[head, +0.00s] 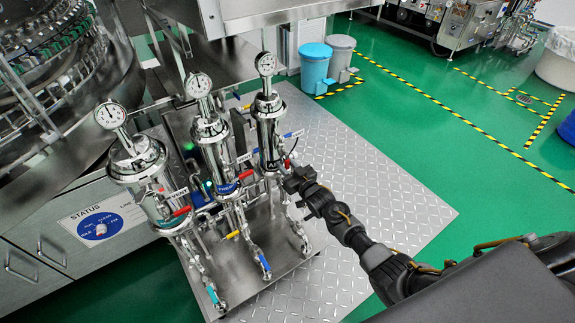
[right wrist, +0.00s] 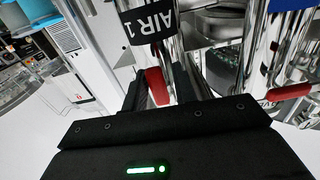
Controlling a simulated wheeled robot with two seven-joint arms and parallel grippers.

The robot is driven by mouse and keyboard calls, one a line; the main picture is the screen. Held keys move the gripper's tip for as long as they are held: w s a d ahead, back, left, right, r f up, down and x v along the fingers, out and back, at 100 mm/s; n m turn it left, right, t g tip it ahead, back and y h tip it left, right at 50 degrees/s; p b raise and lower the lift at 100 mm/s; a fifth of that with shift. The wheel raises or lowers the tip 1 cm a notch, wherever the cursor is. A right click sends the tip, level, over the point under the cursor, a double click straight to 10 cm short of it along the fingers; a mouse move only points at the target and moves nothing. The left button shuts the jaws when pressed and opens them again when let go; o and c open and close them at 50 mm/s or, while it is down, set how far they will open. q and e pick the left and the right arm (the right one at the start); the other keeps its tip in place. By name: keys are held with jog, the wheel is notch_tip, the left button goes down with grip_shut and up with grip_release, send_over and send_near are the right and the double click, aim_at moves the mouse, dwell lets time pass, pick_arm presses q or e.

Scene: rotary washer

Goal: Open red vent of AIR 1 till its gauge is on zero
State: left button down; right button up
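My right gripper (head: 299,180) is beside the rightmost of three steel filter housings (head: 268,130). That housing carries a round white gauge (head: 266,63); its needle is too small to read. In the right wrist view a black label reading AIR 1 (right wrist: 148,22) appears above the fingers. A red vent handle (right wrist: 157,86) lies between the two fingers of the right gripper (right wrist: 158,92). The fingers are apart, with space visible beside the handle. My left gripper is out of view.
Two more housings stand to the left, with gauges (head: 198,85) and (head: 110,115) and red handles (head: 181,211). Blue and yellow valve handles sit lower on the pipes. A second red handle (right wrist: 288,93) is right in the wrist view.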

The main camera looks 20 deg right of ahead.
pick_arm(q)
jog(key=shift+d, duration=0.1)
pick_arm(e)
jog(key=shift+o, duration=0.8)
jog(key=shift+d, duration=0.1)
